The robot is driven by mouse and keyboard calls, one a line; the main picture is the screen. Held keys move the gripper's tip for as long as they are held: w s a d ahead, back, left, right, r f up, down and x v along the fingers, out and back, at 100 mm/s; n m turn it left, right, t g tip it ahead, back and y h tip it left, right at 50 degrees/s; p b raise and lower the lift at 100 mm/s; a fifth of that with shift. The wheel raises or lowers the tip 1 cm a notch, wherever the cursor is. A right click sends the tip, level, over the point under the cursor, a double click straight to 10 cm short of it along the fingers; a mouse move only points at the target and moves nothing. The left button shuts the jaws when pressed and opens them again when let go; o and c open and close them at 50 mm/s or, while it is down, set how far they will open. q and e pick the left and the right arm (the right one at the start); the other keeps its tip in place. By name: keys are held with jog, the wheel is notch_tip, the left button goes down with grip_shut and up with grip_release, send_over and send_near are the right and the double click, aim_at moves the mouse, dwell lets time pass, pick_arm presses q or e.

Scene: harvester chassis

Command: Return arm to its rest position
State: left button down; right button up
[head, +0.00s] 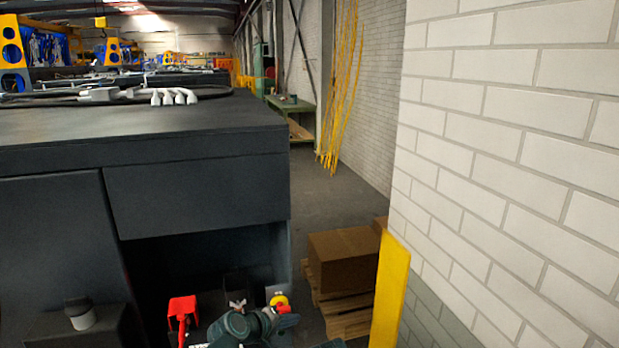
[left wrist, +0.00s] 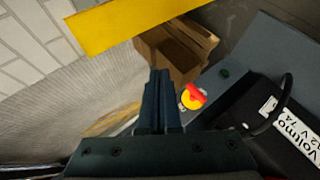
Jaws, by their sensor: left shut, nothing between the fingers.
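My left gripper (left wrist: 160,76) shows in the left wrist view with its two dark fingers together and nothing between them. Its fingertips point toward a cardboard box. Dark teal parts of my arm show at the bottom of the head view, in front of the chassis opening. A red and yellow rotary switch (left wrist: 193,97) lies just right of the fingers in the left wrist view; it also shows in the head view (head: 280,301). A black battery (left wrist: 262,112) with a white label is at the right in the left wrist view. My right gripper is not in view.
The dark chassis (head: 200,190) fills the left of the head view. A red clamp (head: 183,308) is in its opening. A cardboard box (head: 343,260) on a pallet (head: 346,314), a yellow post (head: 390,290) and a white brick wall (head: 510,150) stand right.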

pick_arm(q)
jog(key=s+a+f+m+g+y, duration=0.4)
jog(key=s+a+f, duration=0.15)
jog(key=s, duration=0.25)
jog(key=s+a+f+m+g+y, duration=0.3)
jog(key=s+a+f+g+y, duration=0.15)
jog(key=s+a, duration=0.3)
jog(key=s+d+f+m+b, duration=0.2)
jog(key=s+d, duration=0.1)
jog(key=d, duration=0.3)
jog(key=s+d+f+m+b, duration=0.1)
jog(key=s+d+f+m, duration=0.1)
jog(key=d, duration=0.4)
jog(key=shift+s+g+b, duration=0.35)
jog(key=shift+s+b, duration=0.05)
